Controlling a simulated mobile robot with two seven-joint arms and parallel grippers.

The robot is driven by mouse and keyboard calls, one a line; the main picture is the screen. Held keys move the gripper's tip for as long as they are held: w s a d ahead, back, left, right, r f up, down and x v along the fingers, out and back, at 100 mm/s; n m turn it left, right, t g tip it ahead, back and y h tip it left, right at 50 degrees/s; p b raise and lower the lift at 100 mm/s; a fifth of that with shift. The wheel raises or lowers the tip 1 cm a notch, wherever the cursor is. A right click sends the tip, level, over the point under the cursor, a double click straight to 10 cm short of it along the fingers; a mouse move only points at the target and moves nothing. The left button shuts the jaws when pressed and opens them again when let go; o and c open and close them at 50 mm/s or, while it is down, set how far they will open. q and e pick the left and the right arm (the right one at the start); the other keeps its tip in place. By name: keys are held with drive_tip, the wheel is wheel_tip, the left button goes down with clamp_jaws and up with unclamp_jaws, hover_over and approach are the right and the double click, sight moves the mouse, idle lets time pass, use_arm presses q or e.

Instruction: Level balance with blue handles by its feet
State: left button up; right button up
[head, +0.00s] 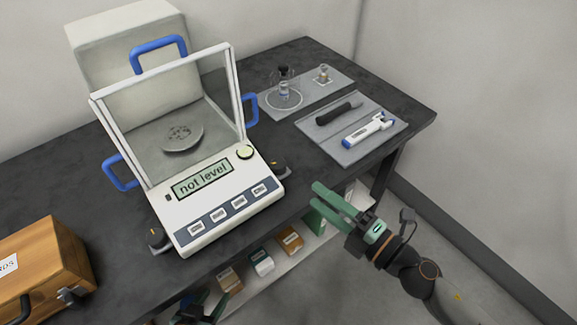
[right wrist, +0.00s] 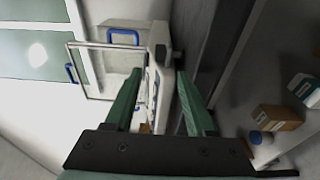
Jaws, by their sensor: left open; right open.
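The white balance (head: 215,205) with blue handles (head: 160,48) stands on the dark table, and its display (head: 203,181) reads "not level". One dark foot knob (head: 155,238) shows at its front left corner, another foot knob (head: 280,167) at its front right. My right gripper (head: 318,200) is open and empty, beyond the table's front edge, to the lower right of the right foot. The balance also shows between and beyond its green fingers in the right wrist view (right wrist: 160,72). My left gripper (head: 203,304) is low at the bottom edge, partly cut off.
A wooden box (head: 45,268) stands at the left. Grey trays at the right hold a glass bottle (head: 284,90), a small weight (head: 323,74), a dark tool (head: 339,112) and a pipette-like tool (head: 368,130). A lower shelf holds small boxes (head: 289,240).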

sight(284, 171)
drive_tip(key=p+x, duration=0.2)
drive_tip(key=x, duration=0.8)
drive_tip(key=shift+w+a, duration=0.25)
drive_tip(key=shift+a, duration=0.05)
clamp_jaws()
